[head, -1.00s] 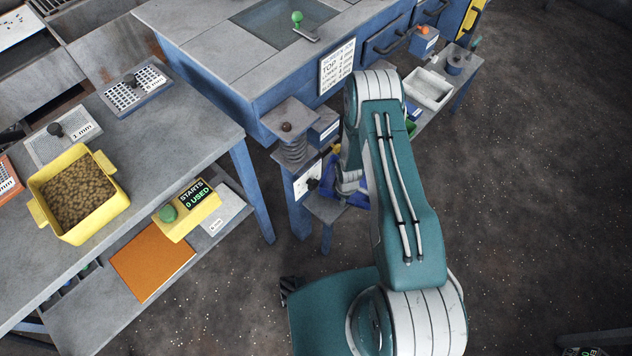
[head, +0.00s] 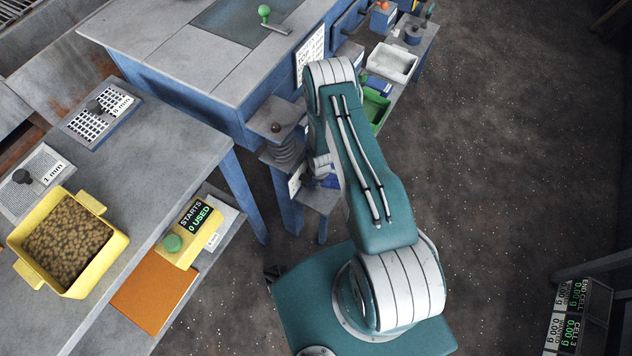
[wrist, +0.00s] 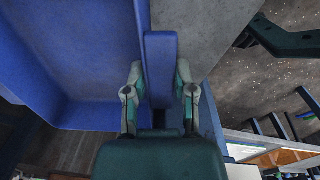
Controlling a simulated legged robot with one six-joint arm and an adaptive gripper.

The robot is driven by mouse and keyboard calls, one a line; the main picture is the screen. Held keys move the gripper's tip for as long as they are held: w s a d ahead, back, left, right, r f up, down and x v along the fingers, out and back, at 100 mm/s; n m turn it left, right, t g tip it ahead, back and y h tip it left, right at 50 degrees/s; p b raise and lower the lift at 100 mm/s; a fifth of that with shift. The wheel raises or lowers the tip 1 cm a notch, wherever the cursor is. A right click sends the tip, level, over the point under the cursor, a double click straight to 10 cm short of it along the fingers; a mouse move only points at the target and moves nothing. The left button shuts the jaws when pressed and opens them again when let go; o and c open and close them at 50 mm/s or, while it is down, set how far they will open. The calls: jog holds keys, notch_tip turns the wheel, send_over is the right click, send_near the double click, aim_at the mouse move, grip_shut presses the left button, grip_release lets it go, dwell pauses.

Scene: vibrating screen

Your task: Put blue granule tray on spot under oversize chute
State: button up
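The blue granule tray (wrist: 75,60) fills the left of the wrist view, close to the camera. A raised blue strip of it (wrist: 161,75) stands between the two fingers of my gripper (wrist: 160,85), which look pressed against both its sides. In the head view only a small blue piece of the tray (head: 330,181) shows beside my arm; the rest of it and my gripper are hidden.
A yellow bin of granules (head: 67,240) stands on the bench at left. A green tray (head: 374,108) and a white tray (head: 391,62) sit beside the blue machine. A readout stand (head: 575,315) is at lower right. The floor at right is mostly clear.

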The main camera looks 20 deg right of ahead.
jog(key=o, duration=0.4)
jog(key=shift+s+d, duration=0.15)
jog(key=shift+c, duration=0.2)
jog(key=shift+d, duration=0.55)
jog(key=shift+a+r, duration=0.15)
jog(key=shift+a, duration=0.15)
notch_tip(320, 180, up, 12)
jog(key=shift+a, duration=0.2)
jog(key=shift+d+f, duration=0.15)
jog(key=shift+f, duration=0.05)
jog(key=shift+s, duration=0.15)
